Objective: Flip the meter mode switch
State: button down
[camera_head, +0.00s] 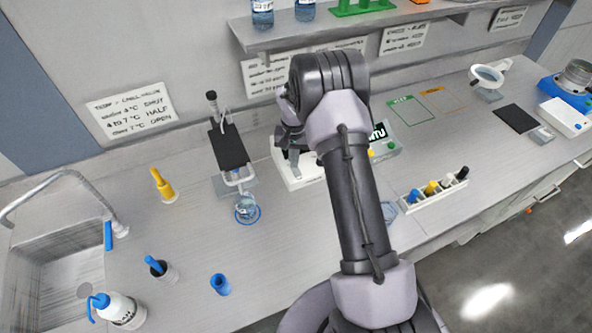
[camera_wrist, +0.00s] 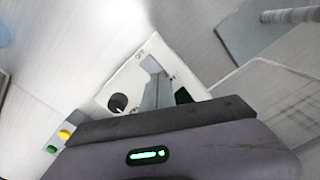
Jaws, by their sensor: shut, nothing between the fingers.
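The white meter (camera_head: 313,174) stands on the bench behind my arm, which hides much of it. In the wrist view the meter's white panel (camera_wrist: 132,78) carries a round black knob (camera_wrist: 118,102). My gripper (camera_head: 293,160) is shut and empty over the left part of the meter. In the wrist view its grey fingers (camera_wrist: 152,75) lie over the panel, to the right of the knob. The mode switch cannot be made out clearly; I cannot tell whether the fingers touch it.
A stand with a dark plate (camera_head: 229,148) and a glass beaker (camera_head: 247,208) are left of the meter. A white rack with several coloured caps (camera_head: 433,194) is to the right. A sink (camera_head: 58,275) is at far left. A shelf (camera_head: 330,30) runs above the bench.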

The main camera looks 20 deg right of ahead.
jog(key=shift+f+b, duration=0.35)
jog(key=shift+f, duration=0.1)
jog(key=shift+r, duration=0.1)
jog(key=shift+r+p, duration=2.05)
jog(key=shift+r, duration=1.5)
jog(key=shift+f, duration=0.1)
